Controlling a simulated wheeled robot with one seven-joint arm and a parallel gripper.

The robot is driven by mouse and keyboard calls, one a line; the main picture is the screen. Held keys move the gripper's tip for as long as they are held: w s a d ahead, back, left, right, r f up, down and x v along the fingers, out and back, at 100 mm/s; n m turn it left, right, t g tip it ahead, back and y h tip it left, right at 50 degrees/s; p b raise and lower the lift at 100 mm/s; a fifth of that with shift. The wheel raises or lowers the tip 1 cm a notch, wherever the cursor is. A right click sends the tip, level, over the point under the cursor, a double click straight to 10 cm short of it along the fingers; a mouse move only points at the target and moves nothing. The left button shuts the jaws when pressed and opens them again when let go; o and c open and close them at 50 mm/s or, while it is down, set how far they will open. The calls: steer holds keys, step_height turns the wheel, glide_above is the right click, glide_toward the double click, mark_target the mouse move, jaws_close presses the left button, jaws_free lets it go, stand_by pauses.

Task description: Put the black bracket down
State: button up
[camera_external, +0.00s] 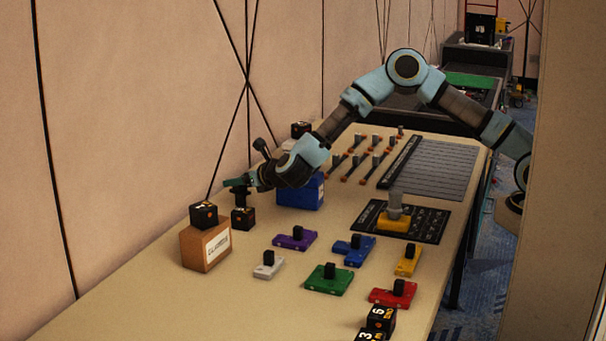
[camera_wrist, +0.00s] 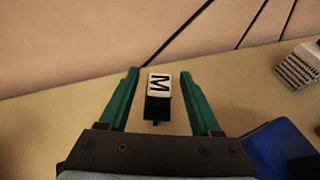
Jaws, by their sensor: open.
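A black block with a white top marked M (camera_wrist: 158,95) lies between the fingers of my gripper in the wrist view, with a gap on each side. It appears to be the black bracket, though its shape does not clearly show a bracket. In the external view a small black block (camera_external: 243,219) stands on the table just below my gripper (camera_external: 238,184). My gripper is open and points down over it; the green fingers also show in the wrist view (camera_wrist: 158,78). Nothing is held.
A brown box (camera_external: 205,252) with a black block (camera_external: 203,213) on top stands at left. A blue bin (camera_external: 301,194) stands right of my gripper. Coloured blocks with black knobs, such as a purple one (camera_external: 294,241), lie nearer the camera. The front-left table (camera_external: 150,310) is clear.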

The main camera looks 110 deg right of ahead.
steer(key=shift+r, duration=0.15)
steer(key=b+v, duration=0.1)
steer(key=v, duration=1.1)
steer(key=shift+w+r, duration=0.1)
